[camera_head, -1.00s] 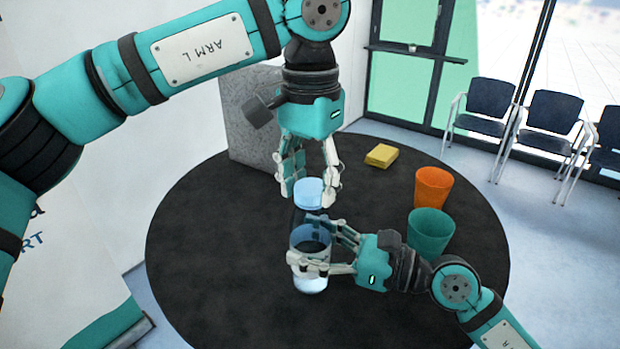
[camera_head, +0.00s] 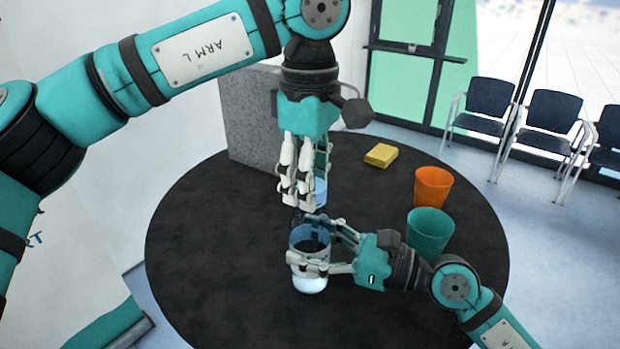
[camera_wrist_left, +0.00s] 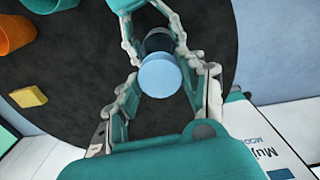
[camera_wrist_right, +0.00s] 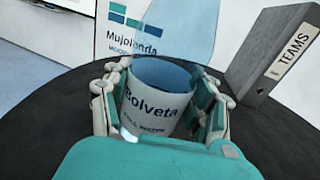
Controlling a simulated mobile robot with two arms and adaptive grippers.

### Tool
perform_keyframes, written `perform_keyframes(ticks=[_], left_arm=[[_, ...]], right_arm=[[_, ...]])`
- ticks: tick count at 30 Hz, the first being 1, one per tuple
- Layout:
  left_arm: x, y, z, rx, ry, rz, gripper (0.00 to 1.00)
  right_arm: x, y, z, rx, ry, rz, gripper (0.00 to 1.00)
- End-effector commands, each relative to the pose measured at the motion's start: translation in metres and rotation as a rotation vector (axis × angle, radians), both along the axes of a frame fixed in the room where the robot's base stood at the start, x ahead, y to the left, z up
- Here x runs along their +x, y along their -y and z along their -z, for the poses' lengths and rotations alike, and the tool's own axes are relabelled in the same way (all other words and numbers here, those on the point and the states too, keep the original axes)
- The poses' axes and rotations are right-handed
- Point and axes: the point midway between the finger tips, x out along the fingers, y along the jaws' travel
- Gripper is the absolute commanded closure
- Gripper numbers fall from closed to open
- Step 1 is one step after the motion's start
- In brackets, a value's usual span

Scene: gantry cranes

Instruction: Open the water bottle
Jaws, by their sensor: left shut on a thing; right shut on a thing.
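The water bottle (camera_head: 311,284) stands upright on the round black table, clear with a white label that shows in the right wrist view (camera_wrist_right: 158,98). My right gripper (camera_head: 303,240) is shut around its body from the right. The light-blue cap (camera_wrist_left: 160,78) is between the fingers of my left gripper (camera_wrist_left: 160,90), which is shut on it from above. In the head view the left gripper (camera_head: 301,196) partly hides the cap (camera_head: 320,190). The bottle's neck is mostly hidden there, so I cannot tell whether the cap sits on it or is apart.
A green cup (camera_head: 428,232) and an orange cup (camera_head: 432,188) stand right of the bottle. A yellow sponge-like block (camera_head: 381,155) lies behind them. A grey binder (camera_head: 250,115) stands at the back left. The table's (camera_head: 210,250) left side is clear.

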Motion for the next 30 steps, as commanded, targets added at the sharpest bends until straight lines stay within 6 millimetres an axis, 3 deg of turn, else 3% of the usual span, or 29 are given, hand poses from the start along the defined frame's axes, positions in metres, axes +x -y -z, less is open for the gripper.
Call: perform_keyframes(ticks=[30], left_arm=[[0.0014, -0.0004, -0.0021, -0.002, 0.002, -2.720, 0.97]], right_arm=[[0.0004, 0.0006, 0.0022, -0.004, -0.005, 0.001, 1.00]])
